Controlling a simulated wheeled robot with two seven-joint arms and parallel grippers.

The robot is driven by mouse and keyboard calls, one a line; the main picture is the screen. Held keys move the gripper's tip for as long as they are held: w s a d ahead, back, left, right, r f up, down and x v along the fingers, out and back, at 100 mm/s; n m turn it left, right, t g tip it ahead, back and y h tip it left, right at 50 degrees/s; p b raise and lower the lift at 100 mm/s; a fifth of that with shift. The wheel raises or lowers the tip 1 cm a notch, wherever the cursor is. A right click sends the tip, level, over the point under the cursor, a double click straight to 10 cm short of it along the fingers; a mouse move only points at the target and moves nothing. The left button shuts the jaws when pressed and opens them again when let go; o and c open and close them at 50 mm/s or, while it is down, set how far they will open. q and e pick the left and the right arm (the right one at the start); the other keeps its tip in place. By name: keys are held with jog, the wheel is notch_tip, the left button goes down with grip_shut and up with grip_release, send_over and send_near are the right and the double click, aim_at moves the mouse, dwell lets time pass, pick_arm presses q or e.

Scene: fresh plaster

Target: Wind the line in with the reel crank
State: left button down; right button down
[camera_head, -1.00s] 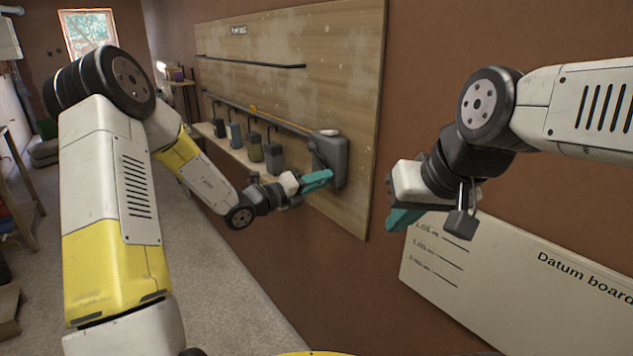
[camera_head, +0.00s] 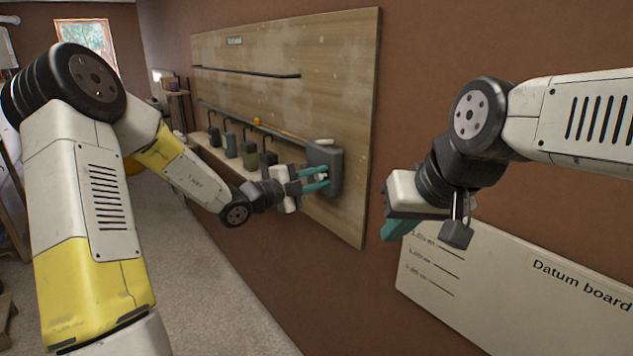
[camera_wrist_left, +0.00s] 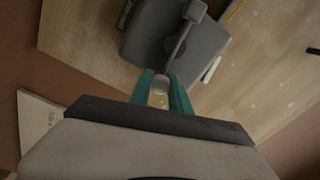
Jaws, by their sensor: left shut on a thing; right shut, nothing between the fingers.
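The grey reel (camera_head: 334,158) is mounted at the right end of the wooden board. Its crank arm (camera_wrist_left: 180,45) runs from a hub down to a round pale knob (camera_wrist_left: 159,83) in the left wrist view. My left gripper (camera_head: 324,180) is shut on the knob, its teal fingers on either side of it. An orange-yellow line (camera_head: 285,133) runs left from the reel along the board, with a small orange marker (camera_head: 257,121) on it. My right gripper (camera_head: 392,232) hangs shut and empty to the right of the board, away from the reel.
A white Datum board (camera_head: 500,290) is on the wall below my right arm. Carpeted floor (camera_head: 215,285) lies open at lower left.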

pick_arm(q)
jog(key=shift+r+n, duration=0.2)
jog(key=shift+n, duration=0.4)
jog(key=c, duration=1.2)
grip_release()
jog(key=shift+r, duration=0.1)
jog(key=shift+a, duration=0.1)
jog(key=v, duration=0.7)
jog(key=shift+s+a, duration=0.2)
jog(key=shift+a, duration=0.05)
